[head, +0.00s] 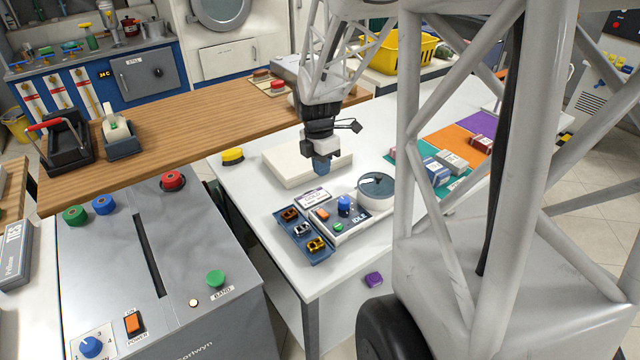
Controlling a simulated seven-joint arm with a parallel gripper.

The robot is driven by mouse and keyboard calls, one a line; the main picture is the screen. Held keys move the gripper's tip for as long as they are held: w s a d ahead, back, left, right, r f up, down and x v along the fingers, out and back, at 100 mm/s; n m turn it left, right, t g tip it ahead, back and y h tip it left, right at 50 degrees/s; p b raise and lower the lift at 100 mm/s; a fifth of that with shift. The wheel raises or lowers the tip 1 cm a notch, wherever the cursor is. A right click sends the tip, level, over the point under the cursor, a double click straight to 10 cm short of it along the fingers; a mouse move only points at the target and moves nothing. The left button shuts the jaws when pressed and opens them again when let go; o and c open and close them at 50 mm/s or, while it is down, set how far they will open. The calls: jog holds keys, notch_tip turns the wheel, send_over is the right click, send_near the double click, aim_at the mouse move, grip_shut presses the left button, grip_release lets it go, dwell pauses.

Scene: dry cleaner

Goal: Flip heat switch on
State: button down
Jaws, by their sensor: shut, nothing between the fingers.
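My gripper is above and behind this unit, apart from the switch. No label reading HEAT is legible, and I cannot tell the rocker's position. Another orange rocker (134,323), labelled POWER, is on the grey machine at front left.
A round grey dish (376,185) adjoins the control unit on the right. A blue tray (303,235) with several small clips lies left of it. A small sign (313,197) stands behind.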

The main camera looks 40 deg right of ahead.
aim_at(323, 213)
jog(key=f, duration=0.4)
jog(key=s+f, duration=0.1)
jog(key=f, duration=0.8)
jog(key=shift+s+f, duration=0.25)
jog(key=shift+s, duration=0.1)
jog(key=shift+f, duration=0.15)
jog(key=shift+w, duration=0.1)
jog(key=shift+w+r, duration=0.25)
jog(key=shift+w, duration=0.25)
jog(key=shift+w, duration=0.1)
dwell(0.4)
jog(key=shift+r, duration=0.2)
notch_tip(323, 213, up, 14)
jog(key=s, duration=0.1)
jog(key=shift+s+f, duration=0.15)
jog(key=shift+s, duration=0.2)
dwell(0.4)
jog(key=shift+a, duration=0.1)
dwell(0.5)
